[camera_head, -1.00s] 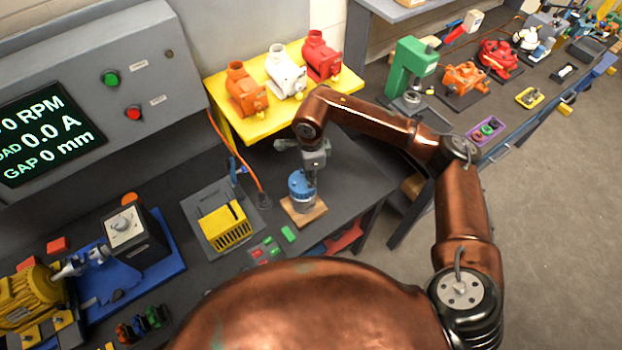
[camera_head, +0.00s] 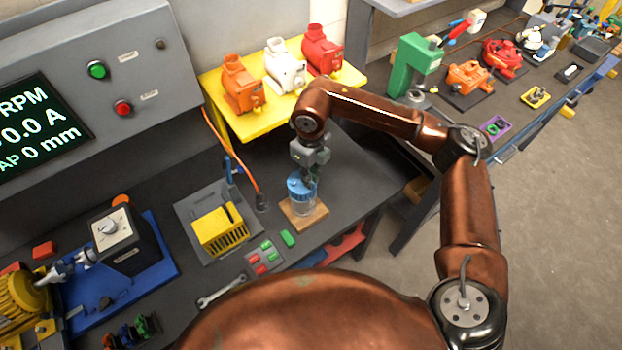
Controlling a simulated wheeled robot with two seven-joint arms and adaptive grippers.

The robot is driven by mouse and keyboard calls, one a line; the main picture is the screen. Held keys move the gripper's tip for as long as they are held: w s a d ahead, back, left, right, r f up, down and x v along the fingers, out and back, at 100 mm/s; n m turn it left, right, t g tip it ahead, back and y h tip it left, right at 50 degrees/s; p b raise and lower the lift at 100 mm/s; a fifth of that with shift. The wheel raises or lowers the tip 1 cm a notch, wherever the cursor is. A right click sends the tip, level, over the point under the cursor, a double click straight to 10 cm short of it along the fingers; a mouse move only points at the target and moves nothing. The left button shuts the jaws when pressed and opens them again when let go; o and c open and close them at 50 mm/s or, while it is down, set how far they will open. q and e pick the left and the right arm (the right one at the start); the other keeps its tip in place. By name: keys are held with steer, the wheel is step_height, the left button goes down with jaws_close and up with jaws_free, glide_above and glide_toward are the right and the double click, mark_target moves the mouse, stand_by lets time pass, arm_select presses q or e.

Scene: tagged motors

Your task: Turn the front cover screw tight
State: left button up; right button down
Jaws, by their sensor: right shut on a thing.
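My right gripper (camera_head: 308,172) points down over a clear jar (camera_head: 305,206) with a blue lid (camera_head: 298,187), which stands upright on a small wooden board (camera_head: 318,218). The gripper is shut at the lid; the fingertips are small and partly hidden. A yellow motor (camera_head: 22,300) lies at the lower left, cut off by the picture edge, beside a dark box with a pale front plate (camera_head: 112,232) on a blue base (camera_head: 160,268). I cannot make out a front cover screw. My left gripper is out of view.
A yellow slotted box (camera_head: 220,235), a wrench (camera_head: 220,288) and red and green buttons (camera_head: 262,258) lie near the jar. Orange, white and red housings (camera_head: 284,70) stand on a yellow shelf (camera_head: 252,122). A control panel (camera_head: 110,50) stands at the back left. My copper-coloured body hides the front.

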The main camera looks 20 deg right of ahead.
steer(key=m, duration=0.2)
steer(key=m+b, duration=0.1)
steer(key=m, duration=0.2)
steer(key=shift+w+r+m, duration=0.15)
steer(key=shift+m, duration=0.15)
steer(key=m, duration=0.5)
steer(key=shift+r+m+b, duration=0.1)
steer(key=shift+m+b, duration=0.2)
steer(key=c, duration=2)
jaws_free()
steer(key=shift+o, duration=0.2)
step_height(320, 180, up, 12)
steer(key=shift+f, duration=0.2)
